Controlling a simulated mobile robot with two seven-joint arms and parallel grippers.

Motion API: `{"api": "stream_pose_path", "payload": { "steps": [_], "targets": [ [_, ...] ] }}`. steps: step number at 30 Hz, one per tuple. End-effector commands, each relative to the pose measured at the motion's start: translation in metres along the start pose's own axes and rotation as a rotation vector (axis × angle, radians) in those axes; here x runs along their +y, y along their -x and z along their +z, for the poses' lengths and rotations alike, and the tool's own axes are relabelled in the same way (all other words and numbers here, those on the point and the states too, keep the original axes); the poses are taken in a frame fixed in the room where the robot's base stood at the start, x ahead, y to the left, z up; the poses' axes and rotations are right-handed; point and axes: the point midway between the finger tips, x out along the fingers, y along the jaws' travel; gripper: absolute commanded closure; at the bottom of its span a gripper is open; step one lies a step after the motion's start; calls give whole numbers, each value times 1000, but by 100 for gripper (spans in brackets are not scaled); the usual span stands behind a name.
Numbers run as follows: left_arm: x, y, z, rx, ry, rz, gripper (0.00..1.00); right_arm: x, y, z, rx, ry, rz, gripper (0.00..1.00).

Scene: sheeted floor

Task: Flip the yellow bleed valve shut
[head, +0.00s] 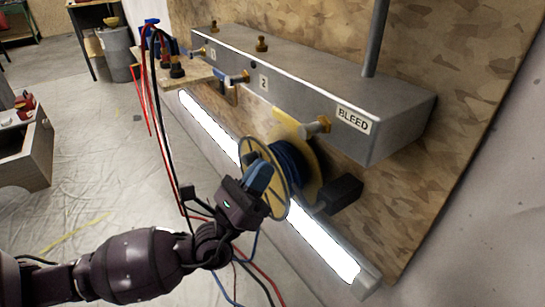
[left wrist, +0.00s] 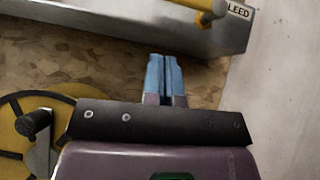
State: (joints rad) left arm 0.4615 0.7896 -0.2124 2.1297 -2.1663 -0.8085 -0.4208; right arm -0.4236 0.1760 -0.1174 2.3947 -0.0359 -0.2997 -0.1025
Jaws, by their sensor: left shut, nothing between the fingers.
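The bleed valve (head: 318,126) sticks out of the front face of a long metal manifold box (head: 390,125), left of its BLEED label. Its yellow lever (head: 287,119) points left and slightly up from the valve body. In the left wrist view the yellow lever (left wrist: 190,4) is cut off by the top edge, with the valve end near the label. My left gripper (head: 261,177) has blue fingers, shut and empty. It is below the valve and apart from it, overlapping the hose reel in the head view. The fingers (left wrist: 164,62) point toward the box in the wrist view. My right gripper is not in view.
A yellow reel (head: 306,170) with blue hose sits below the valve, close to my left gripper. A lit tube (head: 325,243) runs along the board's lower edge. Red and black cables (head: 162,120) hang at the left. A grey rod (head: 376,40) rises from the box.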

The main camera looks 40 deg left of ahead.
Motion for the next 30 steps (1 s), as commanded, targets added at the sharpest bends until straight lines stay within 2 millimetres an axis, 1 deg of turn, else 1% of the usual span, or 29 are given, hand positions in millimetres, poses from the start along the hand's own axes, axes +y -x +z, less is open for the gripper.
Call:
{"api": "stream_pose_path", "payload": {
  "steps": [1, 6, 12, 17, 30],
  "targets": [
    [1, 11, -1, 6, -1, 1, 100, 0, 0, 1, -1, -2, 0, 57],
    [3, 39, -1, 6, 0, 1, 100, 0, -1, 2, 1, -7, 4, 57],
    [4, 57, 0, 2, 0, 1, 100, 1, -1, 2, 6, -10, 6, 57],
    [4, 61, 0, 1, 0, -1, 100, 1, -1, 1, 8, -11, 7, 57],
    [4, 61, 0, 1, 1, 0, 100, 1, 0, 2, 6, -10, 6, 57]
  ]
}}
